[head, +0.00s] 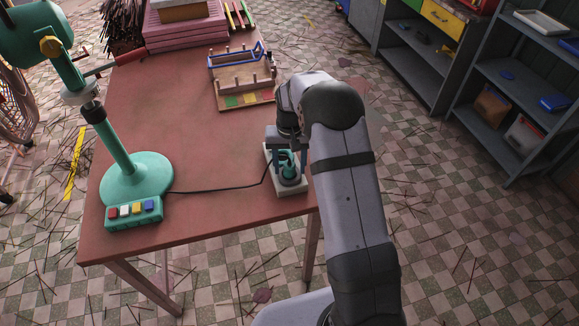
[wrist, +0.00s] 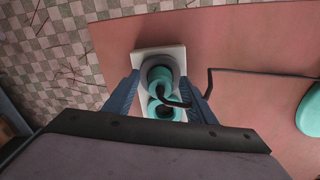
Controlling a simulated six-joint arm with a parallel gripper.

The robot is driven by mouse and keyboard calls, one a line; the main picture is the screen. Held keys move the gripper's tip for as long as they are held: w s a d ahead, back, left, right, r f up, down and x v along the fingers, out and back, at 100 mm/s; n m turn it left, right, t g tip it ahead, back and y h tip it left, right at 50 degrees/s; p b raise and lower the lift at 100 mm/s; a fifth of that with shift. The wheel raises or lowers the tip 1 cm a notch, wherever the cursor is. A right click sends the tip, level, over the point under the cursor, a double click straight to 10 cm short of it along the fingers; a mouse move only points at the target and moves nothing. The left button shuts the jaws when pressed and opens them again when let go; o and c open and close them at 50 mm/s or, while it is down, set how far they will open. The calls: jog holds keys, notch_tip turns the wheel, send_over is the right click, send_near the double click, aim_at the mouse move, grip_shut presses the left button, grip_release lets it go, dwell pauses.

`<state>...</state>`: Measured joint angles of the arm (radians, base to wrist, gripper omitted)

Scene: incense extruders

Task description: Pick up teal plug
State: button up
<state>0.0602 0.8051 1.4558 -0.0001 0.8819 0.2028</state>
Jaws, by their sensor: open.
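The teal plug (wrist: 163,108) sits at a small white base (wrist: 146,62) in the wrist view, with a black cable at it. A second teal round part, inside a grey ring (wrist: 170,62), lies just above it in that view; I cannot tell if both are one piece. In the head view the plug (head: 288,168) is partly hidden by my gripper, on the white base near the table's right edge. My gripper (wrist: 160,100) is open, pointing down, with its blue fingers on either side of the plug. I cannot tell whether they touch it.
A black cable (head: 220,190) runs left to the teal extruder (head: 140,178) with its coloured buttons (head: 133,210). A wooden rack (head: 243,75) and pink trays (head: 185,30) stand farther back on the red table (head: 190,125). The table's middle is clear.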

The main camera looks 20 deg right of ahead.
jog(key=shift+f, duration=0.35)
jog(key=c, duration=1.1)
jog(key=shift+c, duration=0.2)
